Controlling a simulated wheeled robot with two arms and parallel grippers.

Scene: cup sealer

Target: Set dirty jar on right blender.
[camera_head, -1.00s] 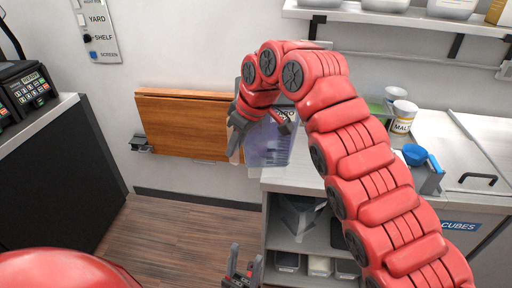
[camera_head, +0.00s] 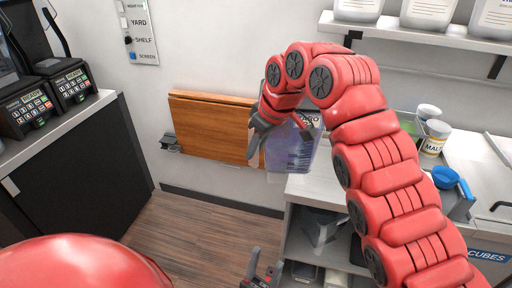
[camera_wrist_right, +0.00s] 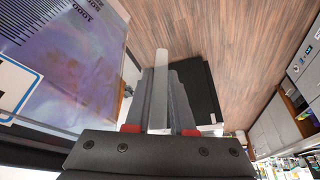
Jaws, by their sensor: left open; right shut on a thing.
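The dirty jar (camera_head: 292,158) is a clear, purple-tinted container with dark markings. It hangs from my right gripper (camera_head: 262,138) in front of the wall, left of the counter's corner. In the right wrist view, the jar (camera_wrist_right: 65,62) fills the left side, and the fingers of my right gripper (camera_wrist_right: 163,95) are shut on its pale upright handle (camera_wrist_right: 158,75). My left gripper (camera_head: 262,272) is open and empty at the bottom of the head view, below the jar and apart from it. I see no blender that I can make out.
A fold-down wooden board (camera_head: 212,128) is on the wall behind the jar. The white counter (camera_head: 325,187) has an open shelf below holding a grey container (camera_head: 320,226). A malt tub (camera_head: 434,138) and blue scoop (camera_head: 446,177) stand right. A black cabinet (camera_head: 75,165) stands left; floor between is clear.

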